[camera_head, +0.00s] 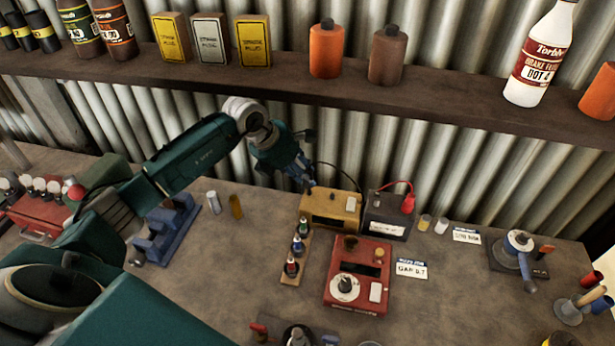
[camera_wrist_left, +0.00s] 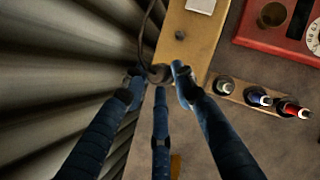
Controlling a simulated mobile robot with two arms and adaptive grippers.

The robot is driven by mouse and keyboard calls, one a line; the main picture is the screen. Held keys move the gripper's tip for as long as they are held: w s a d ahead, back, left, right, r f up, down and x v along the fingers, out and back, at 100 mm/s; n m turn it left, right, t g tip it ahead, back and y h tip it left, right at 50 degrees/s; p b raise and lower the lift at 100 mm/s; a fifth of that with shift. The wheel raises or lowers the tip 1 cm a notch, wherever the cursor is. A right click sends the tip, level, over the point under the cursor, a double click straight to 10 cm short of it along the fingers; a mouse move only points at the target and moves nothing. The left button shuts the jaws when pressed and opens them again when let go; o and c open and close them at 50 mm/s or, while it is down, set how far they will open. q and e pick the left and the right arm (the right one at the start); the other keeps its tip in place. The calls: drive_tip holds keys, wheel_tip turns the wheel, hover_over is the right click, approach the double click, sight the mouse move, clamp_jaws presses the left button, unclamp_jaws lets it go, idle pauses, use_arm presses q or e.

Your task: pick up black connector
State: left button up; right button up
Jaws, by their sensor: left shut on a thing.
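My left gripper (camera_head: 309,183) is just above the back left corner of the tan box (camera_head: 318,221). In the left wrist view its three blue fingers (camera_wrist_left: 160,80) are closed around the black connector (camera_wrist_left: 158,72), a small dark round piece mostly hidden by the fingertips. A black cable (camera_head: 345,170) runs from there in an arc toward the dark battery-like box (camera_head: 388,228); it also shows in the left wrist view (camera_wrist_left: 147,25). I cannot tell whether the connector touches the tan box. My right gripper is not in view.
A red device with a dial (camera_head: 360,256) and a wooden strip with several coloured connectors (camera_head: 289,276) stand in front. A red connector (camera_head: 408,203) is on the dark box. The corrugated wall (camera_head: 240,170) is close behind; a shelf (camera_head: 280,93) runs above.

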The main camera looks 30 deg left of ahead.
use_arm(q)
drive_tip(key=s+a, duration=0.4)
drive_tip(key=s, duration=0.3)
drive_tip(key=s+a, duration=0.4)
drive_tip(key=s, duration=0.3)
drive_tip(key=shift+s+a+f, duration=0.2)
drive_tip(key=shift+s+a, duration=0.15)
drive_tip(key=shift+s, duration=0.05)
drive_tip(key=shift+w, duration=0.1)
